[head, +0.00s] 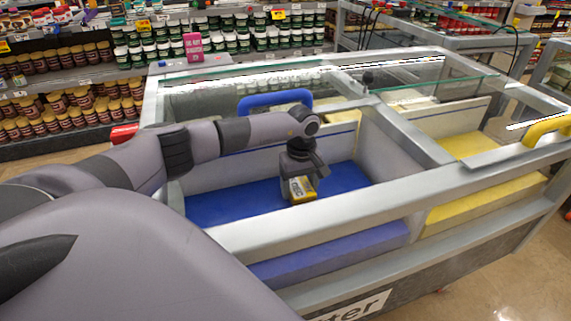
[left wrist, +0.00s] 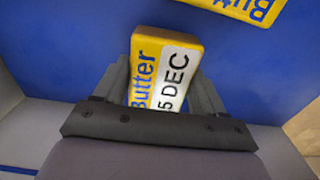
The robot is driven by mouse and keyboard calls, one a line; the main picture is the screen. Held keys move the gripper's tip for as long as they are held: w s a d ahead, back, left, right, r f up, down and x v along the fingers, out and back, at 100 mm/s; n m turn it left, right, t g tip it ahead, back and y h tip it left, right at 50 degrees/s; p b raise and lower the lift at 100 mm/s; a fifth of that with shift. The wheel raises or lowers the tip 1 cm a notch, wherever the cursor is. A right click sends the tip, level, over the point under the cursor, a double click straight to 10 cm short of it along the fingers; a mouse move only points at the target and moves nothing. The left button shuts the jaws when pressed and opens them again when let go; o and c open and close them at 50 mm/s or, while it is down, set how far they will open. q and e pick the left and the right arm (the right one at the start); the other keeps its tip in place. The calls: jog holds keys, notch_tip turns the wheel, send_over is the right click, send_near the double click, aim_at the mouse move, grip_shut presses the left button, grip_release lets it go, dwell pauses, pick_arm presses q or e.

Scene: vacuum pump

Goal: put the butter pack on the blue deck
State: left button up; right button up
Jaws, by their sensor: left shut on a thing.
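My left gripper (head: 299,177) reaches down into the left compartment of the chest over the blue deck (head: 230,205). Its fingers also show in the left wrist view (left wrist: 163,82), on either side of a yellow and white butter pack (left wrist: 165,62) marked "Butter" and "DEC". The gripper is shut on this pack. In the head view a yellow and white butter pack (head: 299,189) shows just below the gripper. I cannot tell whether the held pack touches the deck. A second butter pack (left wrist: 245,8) lies on the blue surface at the wrist view's top edge. My right gripper is not in view.
The chest's grey front rail (head: 330,213) and middle divider (head: 405,130) bound the blue compartment. A yellow deck (head: 470,145) lies right of the divider. Glass (head: 270,80) covers the back. A blue handle (head: 275,99) stands behind my arm. Bare blue deck surrounds the gripper.

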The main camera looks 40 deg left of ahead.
aim_at(286, 203)
pick_arm(q)
jog(key=s, duration=0.1)
jog(key=s+a+p, duration=0.1)
jog(key=s, duration=0.1)
jog(key=shift+s+a+r+p, duration=0.15)
jog(key=shift+a+p, duration=0.15)
jog(key=shift+a, duration=0.1)
jog(key=shift+s+f, duration=0.2)
jog(key=shift+f, duration=0.1)
jog(key=shift+w+f, duration=0.1)
jog(key=shift+f, duration=0.45)
jog(key=o, duration=1.2)
jog(key=shift+o, duration=0.2)
jog(key=shift+r, duration=0.2)
notch_tip(286, 203, up, 12)
jog(key=b, duration=0.1)
jog(key=shift+f, duration=0.15)
